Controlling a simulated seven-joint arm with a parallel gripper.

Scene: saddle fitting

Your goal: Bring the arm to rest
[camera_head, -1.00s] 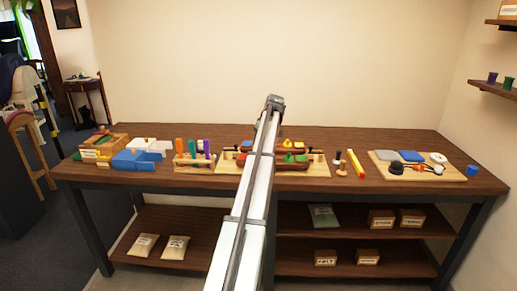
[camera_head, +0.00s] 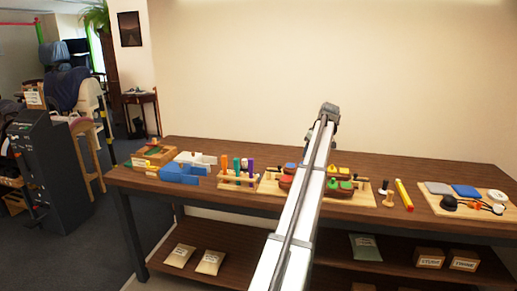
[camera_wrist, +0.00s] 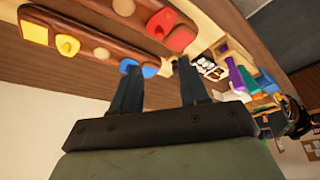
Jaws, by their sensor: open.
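My gripper (camera_wrist: 156,70) shows in the wrist view with its two dark fingers apart and nothing between them. In the head view my arm stretches over the workbench (camera_head: 420,168) and covers part of the wooden board (camera_head: 364,197) with coloured pieces. My gripper's fingers cannot be made out there. Whether the fingers touch anything is not clear, but no contact shows.
A yellow-red stick (camera_head: 404,194) and a board with grey and blue pads (camera_head: 440,206) lie to the right. The wall (camera_head: 240,80) rises behind the bench.

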